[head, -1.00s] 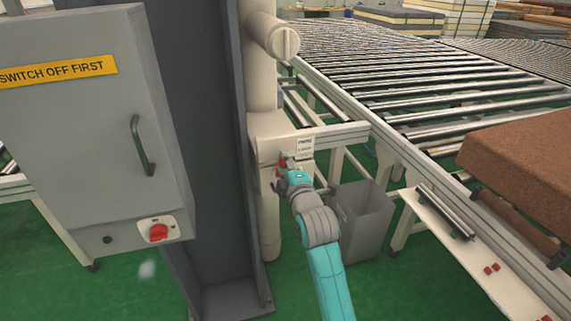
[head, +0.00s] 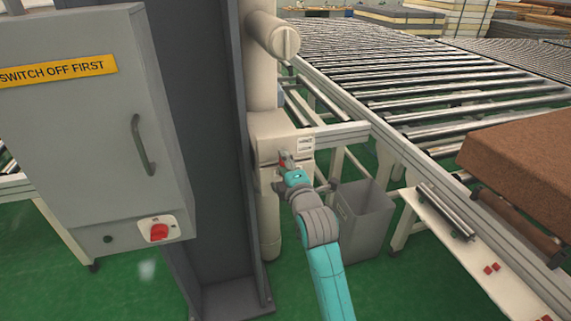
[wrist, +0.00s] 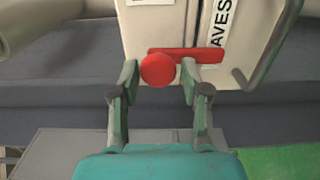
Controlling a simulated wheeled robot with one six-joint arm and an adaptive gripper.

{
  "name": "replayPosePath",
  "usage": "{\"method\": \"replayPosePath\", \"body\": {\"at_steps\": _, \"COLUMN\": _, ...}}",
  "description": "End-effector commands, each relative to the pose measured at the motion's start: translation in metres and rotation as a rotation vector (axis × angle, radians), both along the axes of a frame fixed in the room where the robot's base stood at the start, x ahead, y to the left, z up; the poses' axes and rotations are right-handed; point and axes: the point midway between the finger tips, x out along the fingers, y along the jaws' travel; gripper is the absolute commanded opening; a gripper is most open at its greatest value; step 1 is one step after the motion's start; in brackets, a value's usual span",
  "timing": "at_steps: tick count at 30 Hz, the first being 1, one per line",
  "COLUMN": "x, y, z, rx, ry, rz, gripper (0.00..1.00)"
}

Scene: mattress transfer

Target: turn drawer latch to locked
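The red drawer latch (wrist: 158,70) shows in the wrist view as a round knob with a flat bar reaching to the right. It is on a cream box front (wrist: 150,30). The latch is small and partly covered in the head view (head: 284,157). My gripper (wrist: 160,74) is open, with one fingertip on each side of the round knob. Narrow gaps seem to show between knob and fingers; contact is hard to tell. In the head view my gripper (head: 290,170) is right at the box front.
A white label with dark letters (wrist: 219,25) is above the bar. In the head view a grey bin (head: 365,215) is right of my arm, a grey post (head: 195,150) left, and a roller conveyor (head: 450,90) behind.

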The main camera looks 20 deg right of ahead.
Motion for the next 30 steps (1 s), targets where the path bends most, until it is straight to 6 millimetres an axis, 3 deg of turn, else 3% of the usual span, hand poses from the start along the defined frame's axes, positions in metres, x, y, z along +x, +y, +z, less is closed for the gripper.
{"method": "replayPosePath", "body": {"at_steps": 14, "x": -0.009, "y": 0.0, "z": 0.001, "rx": 0.001, "ry": -0.002, "rz": -0.001, "gripper": 0.6}}
{"method": "replayPosePath", "body": {"at_steps": 30, "x": -0.104, "y": 0.0, "z": 0.0, "rx": 0.001, "ry": 0.0, "rz": 0.0, "gripper": 0.6}}
